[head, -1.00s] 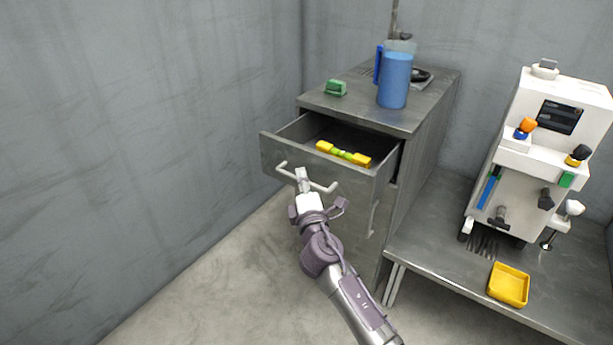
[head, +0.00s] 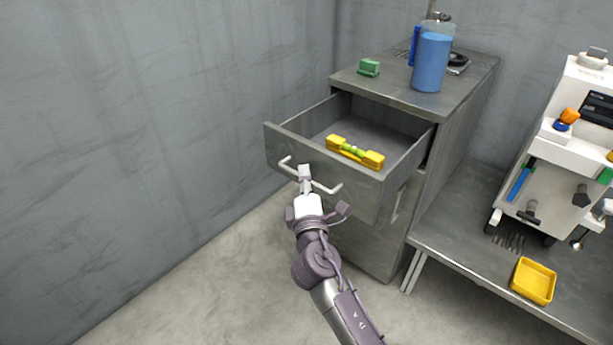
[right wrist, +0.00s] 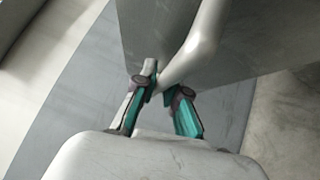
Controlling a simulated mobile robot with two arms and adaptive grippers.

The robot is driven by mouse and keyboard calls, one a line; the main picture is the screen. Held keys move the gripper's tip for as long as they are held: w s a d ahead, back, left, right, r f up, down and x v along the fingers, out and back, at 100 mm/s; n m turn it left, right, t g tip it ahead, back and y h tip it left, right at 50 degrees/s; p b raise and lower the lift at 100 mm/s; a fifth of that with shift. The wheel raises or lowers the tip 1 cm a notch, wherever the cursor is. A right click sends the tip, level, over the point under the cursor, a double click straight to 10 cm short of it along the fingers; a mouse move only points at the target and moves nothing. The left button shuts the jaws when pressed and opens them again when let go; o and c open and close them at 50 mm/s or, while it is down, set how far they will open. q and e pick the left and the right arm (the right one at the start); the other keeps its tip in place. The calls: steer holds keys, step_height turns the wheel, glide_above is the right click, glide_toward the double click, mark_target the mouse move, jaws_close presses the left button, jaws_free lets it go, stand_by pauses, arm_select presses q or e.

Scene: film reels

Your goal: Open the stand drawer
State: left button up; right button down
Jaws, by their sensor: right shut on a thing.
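The grey metal stand (head: 461,112) has its top drawer (head: 392,188) pulled well out, so its inside shows. A yellow level with a green middle (head: 355,152) lies in the drawer. The pale bar handle (head: 328,189) is on the drawer front. My right gripper (head: 305,176) is shut on the handle near its middle. In the right wrist view the fingers (right wrist: 163,92) close around the handle bar (right wrist: 201,42). My left gripper is not in view.
A blue pitcher (head: 431,62) and a green block (head: 369,67) stand on the stand top. At the right, a low table (head: 465,225) holds a white machine (head: 560,165) and a yellow tray (head: 534,281). The floor left of the stand is clear.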

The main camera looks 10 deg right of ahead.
steer(key=c, duration=1.2)
jaws_free()
steer(key=s+a+f, duration=0.1)
steer(key=s, duration=1)
steer(key=shift+s+a+f, duration=0.15)
steer(key=shift+s+f, duration=0.2)
steer(key=shift+s, duration=0.05)
